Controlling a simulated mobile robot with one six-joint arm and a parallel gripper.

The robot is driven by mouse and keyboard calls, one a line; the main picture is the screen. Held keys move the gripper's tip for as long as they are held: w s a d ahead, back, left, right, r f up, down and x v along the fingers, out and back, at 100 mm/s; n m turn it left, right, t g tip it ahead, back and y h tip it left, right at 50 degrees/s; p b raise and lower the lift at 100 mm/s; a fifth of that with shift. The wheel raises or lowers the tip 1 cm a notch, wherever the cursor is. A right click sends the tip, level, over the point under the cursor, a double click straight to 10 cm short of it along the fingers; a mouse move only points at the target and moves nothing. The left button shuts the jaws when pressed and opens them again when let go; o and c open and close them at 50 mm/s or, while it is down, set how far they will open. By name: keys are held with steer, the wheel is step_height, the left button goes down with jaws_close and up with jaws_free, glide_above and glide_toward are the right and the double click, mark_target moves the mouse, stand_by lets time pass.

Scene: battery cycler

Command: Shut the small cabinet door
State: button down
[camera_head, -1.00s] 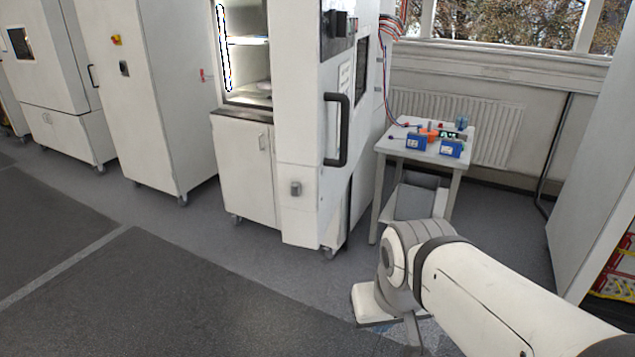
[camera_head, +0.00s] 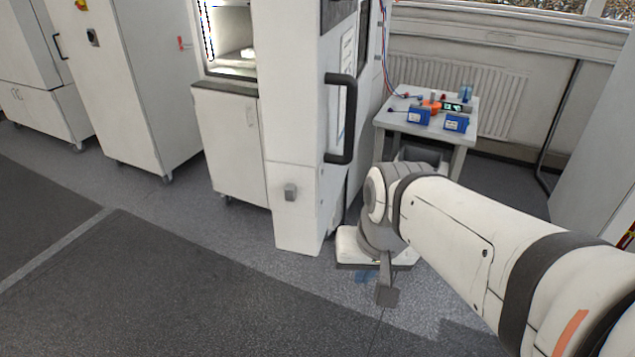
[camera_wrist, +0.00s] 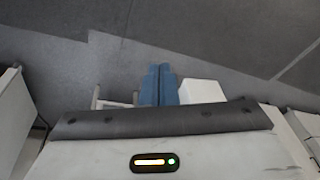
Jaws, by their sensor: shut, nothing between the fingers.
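The cabinet (camera_head: 231,135) has a lit upper chamber (camera_head: 234,45) whose inside shows in the head view. A tall white door (camera_head: 290,125) stands out from its right side, apparently swung open. The lower white front, with a small handle, looks closed. My gripper (camera_wrist: 159,72) shows in the wrist view as two blue fingers pressed together over the grey floor, holding nothing. In the head view my arm's end hangs low, right of the door's lower edge, with the fingers mostly hidden.
A small white table (camera_head: 402,128) with blue boxes (camera_head: 418,117) and cables stands right of the door. More tall white cabinets (camera_head: 130,80) stand at left, and a grey panel (camera_head: 600,160) stands at far right. The floor (camera_head: 180,290) in front is clear.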

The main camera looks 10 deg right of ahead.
steer(key=w+d+r+m+t+y+p, duration=0.1)
steer(key=w+d+m+y, duration=0.35)
steer(key=w+m, duration=0.5)
steer(key=w+d+r+m+y+p, duration=0.1)
steer(key=w+d+m+y, duration=0.35)
steer(key=m, duration=0.75)
steer(key=h+p, duration=0.1)
steer(key=p, duration=0.1)
glide_toward(319, 221)
steer(key=shift+x, duration=2.95)
